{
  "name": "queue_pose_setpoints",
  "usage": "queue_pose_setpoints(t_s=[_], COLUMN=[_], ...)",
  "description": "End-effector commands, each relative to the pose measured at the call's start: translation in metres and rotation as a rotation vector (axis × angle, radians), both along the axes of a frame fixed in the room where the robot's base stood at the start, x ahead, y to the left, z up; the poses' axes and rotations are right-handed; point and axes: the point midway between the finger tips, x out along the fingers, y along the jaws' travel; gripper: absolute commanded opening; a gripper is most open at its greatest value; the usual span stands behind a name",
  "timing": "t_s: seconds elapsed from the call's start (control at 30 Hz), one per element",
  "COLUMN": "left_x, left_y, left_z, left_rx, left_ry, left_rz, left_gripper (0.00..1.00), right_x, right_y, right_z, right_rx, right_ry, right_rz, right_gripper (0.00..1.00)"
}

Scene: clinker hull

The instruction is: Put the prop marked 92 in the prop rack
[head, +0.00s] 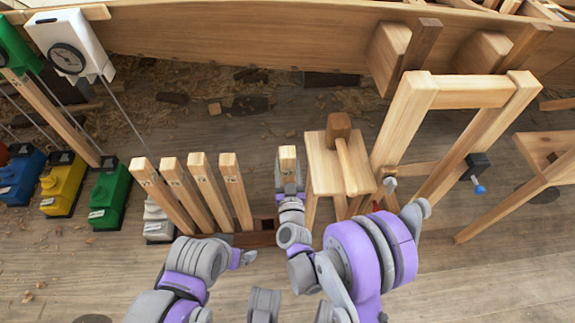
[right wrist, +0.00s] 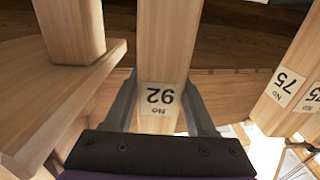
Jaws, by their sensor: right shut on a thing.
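The prop marked 92 (right wrist: 160,70) is a pale square wooden post. My right gripper (right wrist: 163,105) is shut on it, with one finger on each side of the label in the right wrist view. In the head view the prop's top (head: 288,153) shows upright above my right gripper (head: 289,183); its lower end is hidden. The dark reddish prop rack (head: 262,238) is low on the floor, left of my right gripper, partly hidden by my arms. Several other props (head: 205,185) stand leaning in a row at its left. My left gripper (head: 244,258) is low, in front of the rack, its jaws unclear.
A wooden stool (head: 322,160) with a mallet (head: 341,140) stands close to the right of the held prop. A wooden trestle frame (head: 405,120) is beyond it. Green (head: 108,195) and yellow (head: 62,185) weights sit at the left. The hull (head: 250,35) crosses the back.

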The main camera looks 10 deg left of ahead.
Motion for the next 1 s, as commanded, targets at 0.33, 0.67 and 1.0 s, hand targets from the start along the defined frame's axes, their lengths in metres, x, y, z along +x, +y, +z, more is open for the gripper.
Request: queue_pose_setpoints(t_s=[0.33, 0.67, 1.0], left_x=[0.0000, 0.0000, 0.0000], left_y=[0.0000, 0.0000, 0.0000], left_z=[0.0000, 0.0000, 0.0000], left_rx=[0.000, 0.000, 0.000], left_ry=[0.000, 0.000, 0.000], left_rz=[0.000, 0.000, 0.000], left_gripper=[1.00, 1.00, 1.00], right_x=[-0.0001, -0.0001, -0.0001], right_y=[-0.0003, -0.0003, -0.0001], right_z=[-0.0045, -0.0079, -0.0081], right_rx=[-0.001, 0.000, 0.000], right_ry=[-0.001, -0.001, 0.000], right_rz=[-0.001, -0.001, 0.000], right_gripper=[0.00, 0.69, 0.91])
